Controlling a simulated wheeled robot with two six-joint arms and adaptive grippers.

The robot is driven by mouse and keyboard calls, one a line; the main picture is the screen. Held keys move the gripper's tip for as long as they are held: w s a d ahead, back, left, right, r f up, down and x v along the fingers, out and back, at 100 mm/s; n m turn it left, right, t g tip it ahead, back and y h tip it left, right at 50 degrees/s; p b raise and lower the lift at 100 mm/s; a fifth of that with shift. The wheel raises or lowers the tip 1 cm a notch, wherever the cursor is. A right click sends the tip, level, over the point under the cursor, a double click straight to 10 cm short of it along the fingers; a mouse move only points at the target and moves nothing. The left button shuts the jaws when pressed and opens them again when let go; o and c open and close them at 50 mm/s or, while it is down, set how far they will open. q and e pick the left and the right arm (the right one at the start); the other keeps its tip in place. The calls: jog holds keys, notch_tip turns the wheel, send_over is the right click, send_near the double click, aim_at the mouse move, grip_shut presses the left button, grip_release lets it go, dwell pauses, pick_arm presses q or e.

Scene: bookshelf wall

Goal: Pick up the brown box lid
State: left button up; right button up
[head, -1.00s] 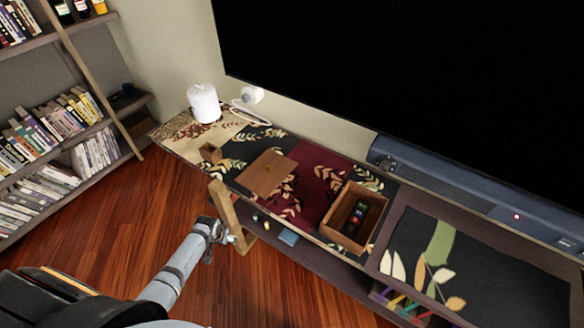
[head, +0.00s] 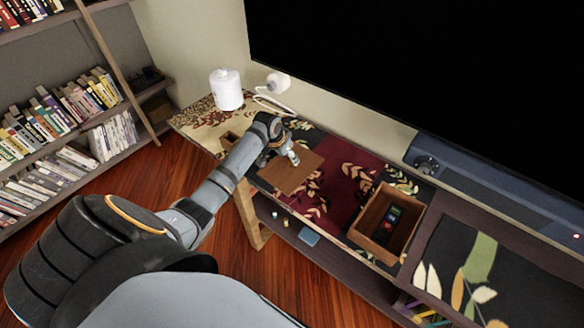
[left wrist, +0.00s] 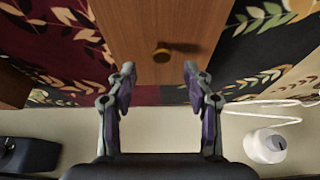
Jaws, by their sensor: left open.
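The brown box lid (head: 291,172) lies flat on the patterned runner of the console table. In the left wrist view the lid (left wrist: 141,30) shows a small round brass knob (left wrist: 161,54). My left gripper (head: 290,156) is over the lid in the head view, its arm reaching in from the left. In the left wrist view the left gripper (left wrist: 158,78) is open, its two fingers apart on either side of the knob's line, with nothing between the tips. I cannot tell its exact height above the lid. My right gripper is not in view.
An open brown box (head: 371,244) with dark remotes inside stands to the right of the lid. A white cylinder (head: 227,90) and a white device with a cable (head: 277,83) stand at the back. A large screen (head: 420,60) rises behind the table.

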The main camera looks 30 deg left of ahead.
aim_at(290, 163)
pick_arm(q)
jog(key=x, duration=0.5)
jog(key=shift+a+f, duration=0.1)
jog(key=shift+a, duration=0.05)
jog(key=shift+s, duration=0.1)
jog(key=c, duration=0.3)
grip_shut()
